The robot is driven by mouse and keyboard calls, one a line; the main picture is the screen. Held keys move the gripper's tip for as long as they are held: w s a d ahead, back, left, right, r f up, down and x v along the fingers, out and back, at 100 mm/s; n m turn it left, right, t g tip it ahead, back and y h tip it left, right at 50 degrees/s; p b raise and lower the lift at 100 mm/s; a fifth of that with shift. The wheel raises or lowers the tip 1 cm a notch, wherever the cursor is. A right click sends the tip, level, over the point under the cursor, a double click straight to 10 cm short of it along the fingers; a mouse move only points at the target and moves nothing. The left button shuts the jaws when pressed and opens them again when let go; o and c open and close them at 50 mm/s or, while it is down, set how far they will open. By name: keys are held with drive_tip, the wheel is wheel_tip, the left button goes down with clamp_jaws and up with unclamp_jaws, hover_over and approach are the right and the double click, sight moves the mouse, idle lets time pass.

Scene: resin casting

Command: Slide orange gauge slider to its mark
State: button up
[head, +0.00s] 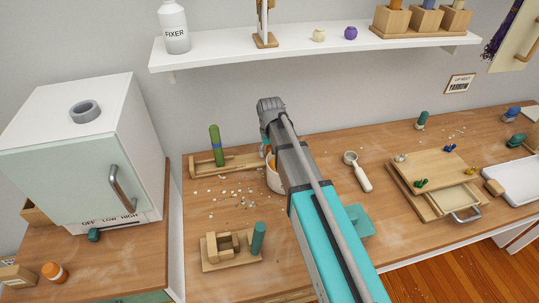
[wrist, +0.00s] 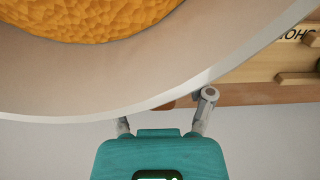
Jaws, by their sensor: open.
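I cannot make out an orange gauge slider or its mark in either view. In the head view my arm crosses the middle of the bench and hides my gripper. In the wrist view my gripper (wrist: 165,112) is open, its two fingers apart and their ends partly hidden behind a large pale rim. That rim belongs to a pale container (wrist: 150,75) with bumpy orange contents (wrist: 95,18), very close to the camera. In the head view a white cup (head: 272,182) with something orange at its top shows partly behind my arm.
A wooden rail (head: 235,164) with a green cylinder (head: 215,146) stands left of the cup; pale bits are scattered nearby. A wooden stand (head: 232,264) with a teal peg is in front. A white cabinet (head: 75,150) is left, a shelf (head: 325,45) above.

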idle(0.3)
clamp_jaws()
